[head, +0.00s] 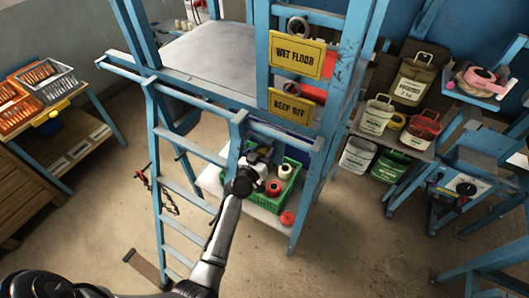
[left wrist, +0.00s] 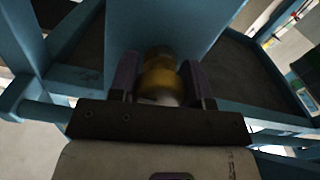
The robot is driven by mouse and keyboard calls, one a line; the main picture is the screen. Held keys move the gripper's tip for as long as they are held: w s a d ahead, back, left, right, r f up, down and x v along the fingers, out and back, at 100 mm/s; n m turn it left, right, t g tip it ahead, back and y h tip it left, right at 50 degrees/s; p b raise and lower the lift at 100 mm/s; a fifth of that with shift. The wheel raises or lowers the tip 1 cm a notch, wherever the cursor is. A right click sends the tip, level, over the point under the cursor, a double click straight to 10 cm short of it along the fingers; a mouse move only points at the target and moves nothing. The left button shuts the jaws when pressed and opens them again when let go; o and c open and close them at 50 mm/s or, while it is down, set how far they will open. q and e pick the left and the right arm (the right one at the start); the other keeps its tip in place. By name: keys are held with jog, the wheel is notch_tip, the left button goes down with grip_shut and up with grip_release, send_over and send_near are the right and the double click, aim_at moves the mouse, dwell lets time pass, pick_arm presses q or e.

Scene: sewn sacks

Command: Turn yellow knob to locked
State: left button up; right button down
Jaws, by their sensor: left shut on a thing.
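The yellow knob (left wrist: 160,76) shows in the left wrist view, round and yellow, in front of a blue post (left wrist: 165,25). My left gripper (left wrist: 161,84) has one dark finger on each side of the knob and is shut on it. In the head view my left gripper (head: 258,158) is at the blue frame, in front of the green crate; the knob is hidden there. I cannot read any marking for the knob's turn position. My right gripper is in neither view.
A blue ladder (head: 160,195) stands just left of my left arm. A green crate (head: 290,190) with rolls sits on a low shelf behind the gripper. Yellow signs (head: 297,57) hang above. Sacks (head: 376,115) stand on a shelf at right. Floor is clear at lower right.

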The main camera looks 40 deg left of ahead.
pick_arm(q)
jog(key=shift+n, duration=0.3)
jog(key=shift+c, duration=0.2)
jog(key=n+p, duration=0.1)
jog(key=n, duration=0.3)
jog(key=shift+r, duration=0.1)
jog(key=n, duration=0.4)
jog(key=shift+d+p, duration=0.1)
jog(key=shift+p, duration=0.2)
jog(key=n, duration=0.5)
jog(key=shift+p, duration=0.35)
jog(key=shift+r+n, duration=0.1)
jog(key=shift+n, duration=2.2)
jog(key=o, duration=0.9)
jog(key=shift+o, duration=0.2)
